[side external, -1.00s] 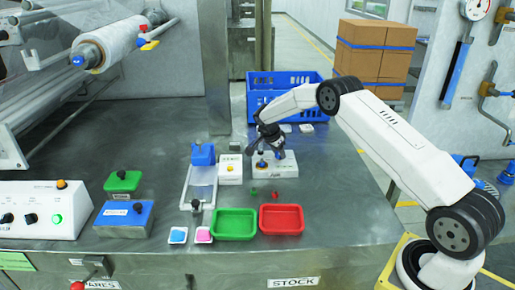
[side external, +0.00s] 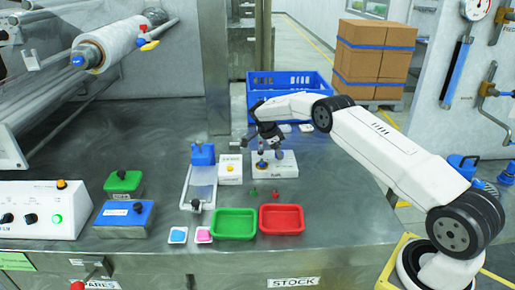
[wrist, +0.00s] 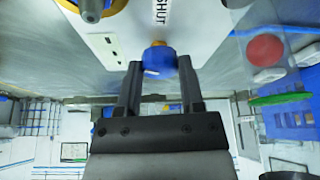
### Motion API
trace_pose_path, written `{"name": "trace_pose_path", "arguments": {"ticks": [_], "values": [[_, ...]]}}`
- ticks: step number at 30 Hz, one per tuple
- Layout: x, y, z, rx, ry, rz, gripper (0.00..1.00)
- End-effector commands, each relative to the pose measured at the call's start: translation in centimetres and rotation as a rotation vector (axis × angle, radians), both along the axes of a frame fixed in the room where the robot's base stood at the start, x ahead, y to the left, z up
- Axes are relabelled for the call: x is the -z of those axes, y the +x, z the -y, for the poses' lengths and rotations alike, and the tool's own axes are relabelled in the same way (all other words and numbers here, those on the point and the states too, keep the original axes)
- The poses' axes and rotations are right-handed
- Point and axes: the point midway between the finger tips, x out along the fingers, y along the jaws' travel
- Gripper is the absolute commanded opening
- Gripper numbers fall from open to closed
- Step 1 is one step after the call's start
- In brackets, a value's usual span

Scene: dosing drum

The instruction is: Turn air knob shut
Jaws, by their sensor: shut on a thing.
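The white valve box (side external: 268,172) stands on the steel bench and also fills the upper middle of the wrist view (wrist: 190,20). A blue knob (wrist: 159,61) with a white mark and a yellow part behind it sits on the box, close to a printed "SHUT" label (wrist: 162,12). My gripper (wrist: 160,78) is shut on this blue knob, one finger on each side. In the side view my gripper (side external: 278,150) reaches down to the right part of the box and mostly hides the held knob. Another knob (side external: 262,163) stands to its left.
A white unit with a yellow button (side external: 230,170) and a slide with a blue block (side external: 203,155) stand left of the box. Green (side external: 234,223) and red (side external: 282,219) trays lie in front. A blue crate (side external: 290,85) stands behind.

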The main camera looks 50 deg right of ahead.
Motion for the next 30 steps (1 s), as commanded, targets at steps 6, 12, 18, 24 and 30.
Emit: {"name": "trace_pose_path", "arguments": {"ticks": [6,12,18,24,30], "values": [[0.1,0.0,-0.1,-0.001,0.003,0.0,0.65],[0.0,0.0,-0.1,-0.002,0.002,0.001,0.84],[0.0,0.0,0.0,-0.002,0.001,0.001,0.84],[-1.0,0.3,-0.4,-0.003,0.0,0.002,0.84],[-3.0,0.8,-1.0,-0.003,0.0,0.004,0.84]]}}
